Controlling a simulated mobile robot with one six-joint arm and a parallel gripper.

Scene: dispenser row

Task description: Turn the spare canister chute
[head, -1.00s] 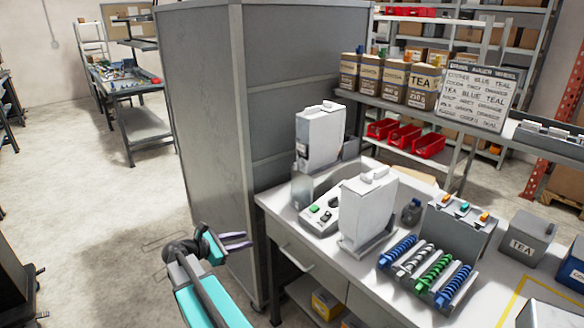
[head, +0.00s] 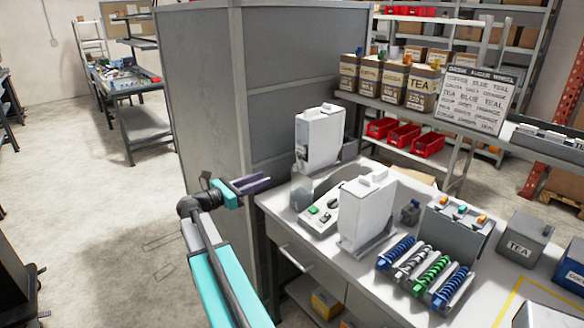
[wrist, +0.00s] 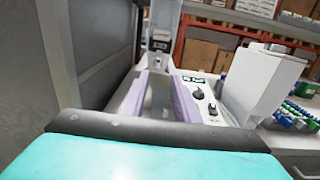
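Two white canisters show in the head view: one farther back (head: 319,138) in a grey dispenser, one nearer (head: 366,212) standing upright on a grey stand on the bench. I cannot tell for certain which is the spare, and no chute is clearly seen on the nearer one. My gripper (head: 252,184) has purple fingers and hangs near the bench's left edge, beside the cabinet, left of both canisters and apart from them. In the wrist view the fingers (wrist: 160,98) are parted with nothing held. The dispenser's lower part (wrist: 160,45) shows beyond the gap.
A tall grey cabinet (head: 200,90) stands close left of my gripper. A control box with buttons (head: 318,215) sits between the canisters. Several coloured augers (head: 430,268), a grey box (head: 459,226) and a TEA container (head: 524,240) fill the bench's right. Open floor lies left.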

